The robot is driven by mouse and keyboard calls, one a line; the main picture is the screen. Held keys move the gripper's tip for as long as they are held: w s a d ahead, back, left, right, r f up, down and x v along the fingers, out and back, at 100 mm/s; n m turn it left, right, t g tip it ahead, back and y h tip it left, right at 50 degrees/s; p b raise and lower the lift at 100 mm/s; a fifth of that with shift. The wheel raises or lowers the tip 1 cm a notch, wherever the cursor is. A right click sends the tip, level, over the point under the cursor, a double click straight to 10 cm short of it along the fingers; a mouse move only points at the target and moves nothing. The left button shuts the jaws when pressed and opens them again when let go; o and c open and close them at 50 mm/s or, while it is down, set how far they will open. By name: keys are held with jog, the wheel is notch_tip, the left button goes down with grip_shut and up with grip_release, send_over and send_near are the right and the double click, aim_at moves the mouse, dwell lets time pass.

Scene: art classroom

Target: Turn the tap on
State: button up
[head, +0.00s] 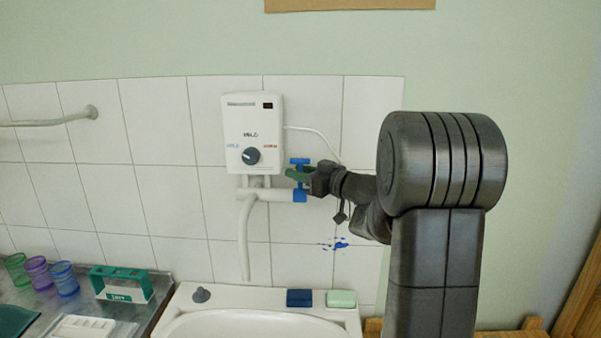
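A white water heater box (252,130) with a dark dial hangs on the tiled wall above the sink. Under it runs a white pipe (262,194) with a spout pointing down. A blue tap (300,195) sits at the right end of this pipe, with a blue handle (300,161) above it. My gripper (303,176) reaches in from the right at the tap, level with the part between handle and valve body. A green piece shows at its tip. I cannot tell whether the fingers touch the tap or how far apart they are.
The white sink (188,304) is below, with a blue sponge (299,298) and a pale green soap or sponge (341,299) on its back ledge. Coloured cups (64,279) and a green-and-white holder (121,284) stand at left. A rail (45,121) is on the wall.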

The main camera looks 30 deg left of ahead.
grip_shut()
jog(key=b, duration=0.1)
jog(key=n+b, duration=0.1)
jog(key=b, duration=0.1)
jog(key=shift+s+d+f+y, duration=0.2)
jog(key=shift+s+f+y, duration=0.15)
jog(key=shift+s+y, duration=0.05)
jog(key=b, duration=0.1)
jog(key=n+b, duration=0.1)
jog(key=b, duration=0.1)
jog(key=shift+s+d+n+y+b, duration=0.2)
jog(key=shift+s+n+y+b, duration=0.1)
jog(key=shift+s+y, duration=0.1)
jog(key=shift+s+d+n+g+b, duration=0.15)
jog(key=shift+n+g+b, duration=0.2)
jog(key=shift+b, duration=0.35)
jog(key=shift+r, duration=0.1)
